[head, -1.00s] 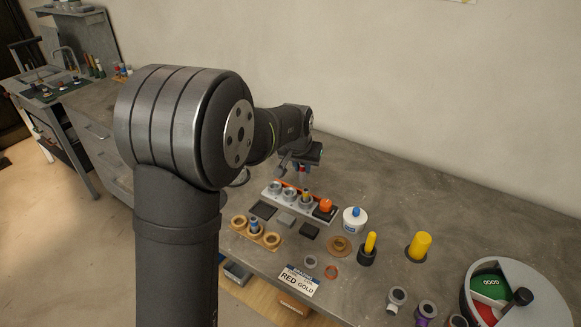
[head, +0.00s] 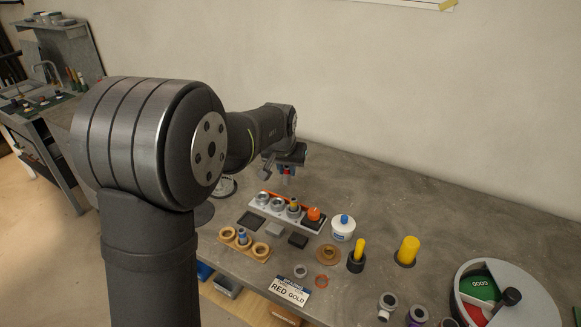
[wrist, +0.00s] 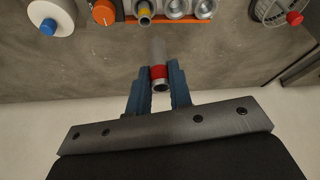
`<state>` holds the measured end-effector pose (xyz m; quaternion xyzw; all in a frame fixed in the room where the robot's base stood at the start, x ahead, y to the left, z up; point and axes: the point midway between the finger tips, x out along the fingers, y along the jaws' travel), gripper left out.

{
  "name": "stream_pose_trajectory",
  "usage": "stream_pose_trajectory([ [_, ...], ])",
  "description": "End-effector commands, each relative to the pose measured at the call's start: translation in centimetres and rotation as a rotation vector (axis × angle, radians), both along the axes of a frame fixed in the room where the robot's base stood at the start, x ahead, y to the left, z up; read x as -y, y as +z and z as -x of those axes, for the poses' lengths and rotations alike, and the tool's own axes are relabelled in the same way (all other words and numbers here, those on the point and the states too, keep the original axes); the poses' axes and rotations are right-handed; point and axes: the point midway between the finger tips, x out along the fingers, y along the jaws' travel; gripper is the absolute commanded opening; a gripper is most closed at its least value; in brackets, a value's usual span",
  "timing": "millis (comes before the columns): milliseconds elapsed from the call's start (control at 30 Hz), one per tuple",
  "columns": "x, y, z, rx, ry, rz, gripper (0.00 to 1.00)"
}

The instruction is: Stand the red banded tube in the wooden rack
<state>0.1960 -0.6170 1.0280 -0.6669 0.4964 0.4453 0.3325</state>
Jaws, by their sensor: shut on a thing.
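The tube with a red band (wrist: 158,72) is metallic grey, held between the blue fingers of my gripper (wrist: 160,88) in the wrist view. My gripper is shut on it. In the head view the red band (head: 286,171) shows just below my gripper (head: 287,165), in the air beyond the pale metal holder. The wooden rack (head: 231,244) lies nearer the front left of the bench. Its middle hole holds a blue-topped tube (head: 242,236); its left and right holes look empty.
The pale metal holder (head: 263,211) carries a yellow-banded tube (head: 294,204), with an orange-topped knob (head: 314,214) beside it. A card (head: 289,291) reads RED, GOLD.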

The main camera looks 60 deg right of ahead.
Motion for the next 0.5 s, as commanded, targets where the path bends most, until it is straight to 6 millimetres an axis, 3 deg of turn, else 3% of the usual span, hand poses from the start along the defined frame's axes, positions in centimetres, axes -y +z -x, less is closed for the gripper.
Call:
stream_pose_trajectory([
  [167,-4.1,-1.9,-4.2,0.003,0.144,-0.006,0.0],
  [300,-8.5,-3.8,-7.6,0.004,0.286,-0.006,0.0],
  [500,-13.6,-5.8,-10.7,0.002,0.438,-0.001,0.0],
])
